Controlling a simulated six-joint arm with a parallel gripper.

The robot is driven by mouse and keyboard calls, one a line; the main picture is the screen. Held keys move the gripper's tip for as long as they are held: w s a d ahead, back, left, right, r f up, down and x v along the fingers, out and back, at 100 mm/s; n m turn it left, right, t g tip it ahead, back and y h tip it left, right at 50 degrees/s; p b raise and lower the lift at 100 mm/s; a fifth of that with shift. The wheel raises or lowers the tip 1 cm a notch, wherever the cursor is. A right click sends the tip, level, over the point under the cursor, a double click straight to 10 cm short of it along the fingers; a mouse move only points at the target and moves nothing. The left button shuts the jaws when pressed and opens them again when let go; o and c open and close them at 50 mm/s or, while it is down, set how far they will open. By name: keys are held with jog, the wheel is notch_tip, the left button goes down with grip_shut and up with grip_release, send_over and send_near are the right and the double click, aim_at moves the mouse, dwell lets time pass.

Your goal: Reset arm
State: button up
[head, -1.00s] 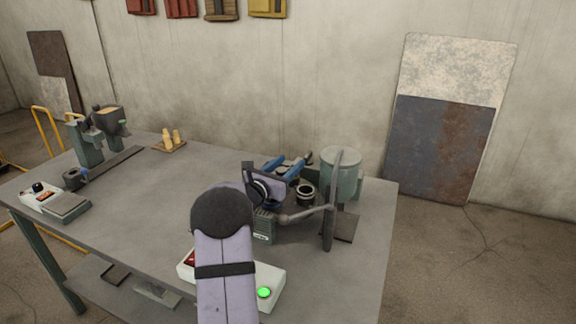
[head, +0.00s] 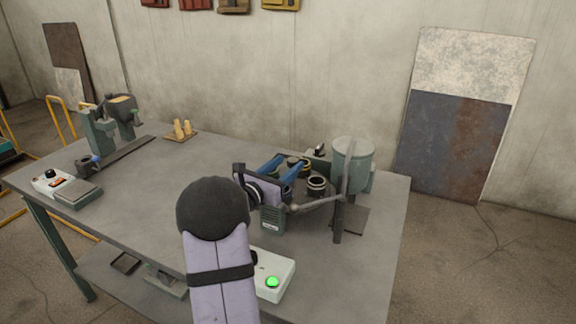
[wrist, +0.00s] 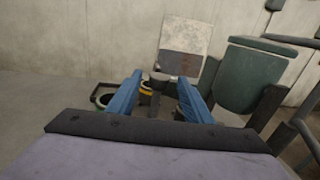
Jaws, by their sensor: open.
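My gripper (head: 285,168) has two blue fingers, spread apart with a clear gap, over the right part of the grey table (head: 175,200). In the wrist view the open fingers (wrist: 158,88) point ahead. A dark upright piece with a rounded top (wrist: 157,82) shows between them, beyond the tips; I cannot tell whether it is a ladle. Nothing is held. A dark cup with a pale rim (head: 317,184) stands just right of the gripper. My forearm hides part of the table.
A grey-green tank (head: 352,160) with a bent arm and upright post (head: 339,215) stands close on the right. A white box with a lit green button (head: 272,281) is at the front edge. A green machine (head: 98,130) and a scale (head: 78,193) stand left. The table's middle is clear.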

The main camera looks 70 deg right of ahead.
dwell(0.3)
